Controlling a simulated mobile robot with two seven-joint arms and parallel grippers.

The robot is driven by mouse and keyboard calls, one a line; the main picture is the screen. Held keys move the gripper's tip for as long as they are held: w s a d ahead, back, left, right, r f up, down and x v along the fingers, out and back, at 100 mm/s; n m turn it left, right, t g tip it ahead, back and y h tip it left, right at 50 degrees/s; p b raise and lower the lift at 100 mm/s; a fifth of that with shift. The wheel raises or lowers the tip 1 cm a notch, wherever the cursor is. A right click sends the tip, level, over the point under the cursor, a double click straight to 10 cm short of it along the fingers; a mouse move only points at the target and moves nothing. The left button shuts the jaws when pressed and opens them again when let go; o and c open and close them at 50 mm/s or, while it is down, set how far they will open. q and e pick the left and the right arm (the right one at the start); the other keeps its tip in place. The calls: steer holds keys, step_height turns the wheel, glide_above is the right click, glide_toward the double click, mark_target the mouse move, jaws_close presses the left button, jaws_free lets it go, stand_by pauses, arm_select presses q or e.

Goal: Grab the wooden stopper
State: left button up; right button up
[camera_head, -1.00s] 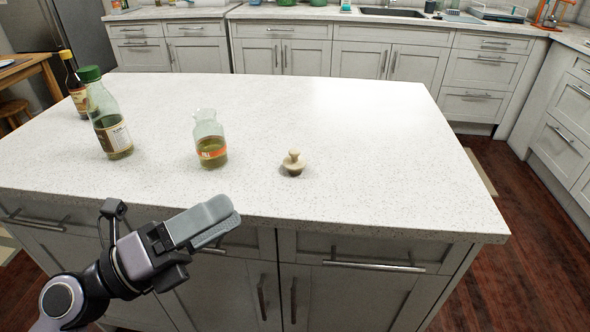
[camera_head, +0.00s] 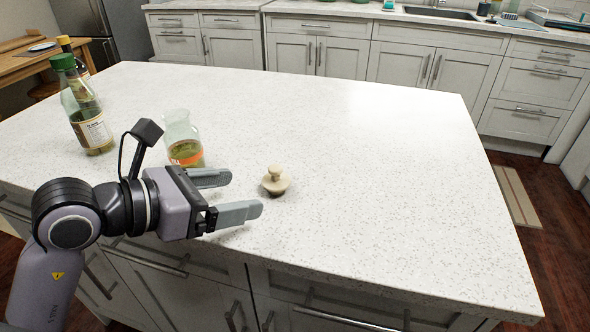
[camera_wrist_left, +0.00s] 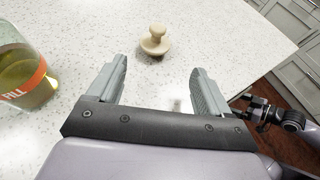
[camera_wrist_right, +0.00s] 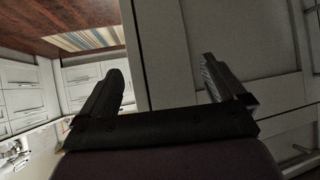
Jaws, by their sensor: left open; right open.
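The wooden stopper (camera_head: 275,181) is pale, with a round knob on a wider base, and stands on the white speckled counter. In the left wrist view the stopper (camera_wrist_left: 155,41) is beyond my fingertips, roughly centred between them. My left gripper (camera_head: 236,194) is open and empty above the counter's near part. Its fingers point at the stopper, with a short gap between. My right gripper (camera_wrist_right: 160,85) is open and empty in the right wrist view, facing cabinet fronts and floor. It does not show in the head view.
An open glass jar (camera_head: 184,143) with an orange label stands just behind my left gripper; it is close to the left finger in the left wrist view (camera_wrist_left: 22,80). A green-capped bottle (camera_head: 88,115) and a dark bottle (camera_head: 72,52) stand further left. The counter (camera_head: 390,170) right of the stopper is clear.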

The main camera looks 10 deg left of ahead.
mark_target(272, 181)
arm_select(q)
steer(key=shift+w+a+r+p+x, duration=0.1)
steer(key=shift+p+x, duration=0.05)
steer(key=shift+x, duration=1.05)
steer(key=shift+w+a+r+p+x, duration=0.1)
steer(key=shift+x, duration=1.1)
steer(key=shift+w+a+r+p+x, duration=0.1)
steer(key=shift+p+x, duration=0.05)
steer(key=shift+x, duration=1.1)
steer(key=c, duration=1.1)
